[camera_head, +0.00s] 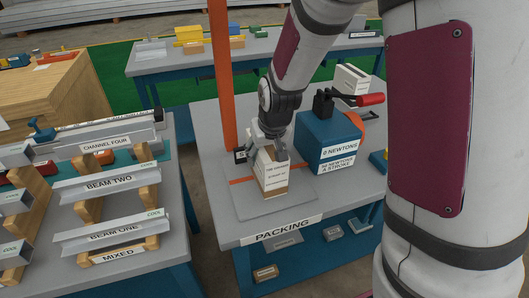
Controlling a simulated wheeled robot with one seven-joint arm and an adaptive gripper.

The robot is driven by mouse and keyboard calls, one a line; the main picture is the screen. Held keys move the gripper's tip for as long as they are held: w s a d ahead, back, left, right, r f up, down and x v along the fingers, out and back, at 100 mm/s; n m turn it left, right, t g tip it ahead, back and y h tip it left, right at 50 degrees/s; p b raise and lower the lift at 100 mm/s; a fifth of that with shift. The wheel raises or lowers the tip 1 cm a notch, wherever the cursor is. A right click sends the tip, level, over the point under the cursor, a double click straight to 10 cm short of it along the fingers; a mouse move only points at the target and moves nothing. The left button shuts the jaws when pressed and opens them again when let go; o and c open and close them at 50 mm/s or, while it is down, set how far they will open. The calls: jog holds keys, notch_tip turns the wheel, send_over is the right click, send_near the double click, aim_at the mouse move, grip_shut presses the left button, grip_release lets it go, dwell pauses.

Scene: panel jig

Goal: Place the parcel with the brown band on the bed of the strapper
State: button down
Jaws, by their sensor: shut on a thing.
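A white parcel (271,176) with printed text and a brown band around its lower part is upright at the packing table. My gripper (269,153) comes down from above and is shut on the parcel's top. The parcel is over a flat grey plate (249,209) with an orange strip along its back, which looks like the strapper's bed. I cannot tell whether the parcel's base touches the plate. The blue strapper body (329,137), with newton labels and a red-handled lever (369,99), stands just right of the parcel.
An orange post (227,80) rises behind the plate. A white box (351,79) stands behind the strapper. Labelled beam racks (107,182) fill the left table. The packing table (219,227) has bare room at its front left. Small items lie on its lower shelf.

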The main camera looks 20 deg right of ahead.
aim_at(270, 149)
jog(key=c, duration=0.5)
grip_release()
jog(key=shift+r, duration=0.1)
jog(key=p+v, duration=0.1)
jog(key=v, duration=1)
jog(key=shift+s+p, duration=0.1)
jog(key=shift+p, duration=0.25)
jog(key=shift+s+r, duration=0.35)
jog(key=shift+r, duration=0.2)
jog(key=shift+g, duration=0.9)
jog(key=s+r, duration=0.2)
jog(key=s, duration=0.7)
jog(key=s+r, duration=0.2)
jog(key=s, duration=0.7)
jog(key=s+r, duration=0.2)
jog(key=s, duration=0.7)
jog(key=shift+s+d+r, duration=0.1)
jog(key=shift+s+r, duration=0.05)
jog(key=shift+r, duration=0.1)
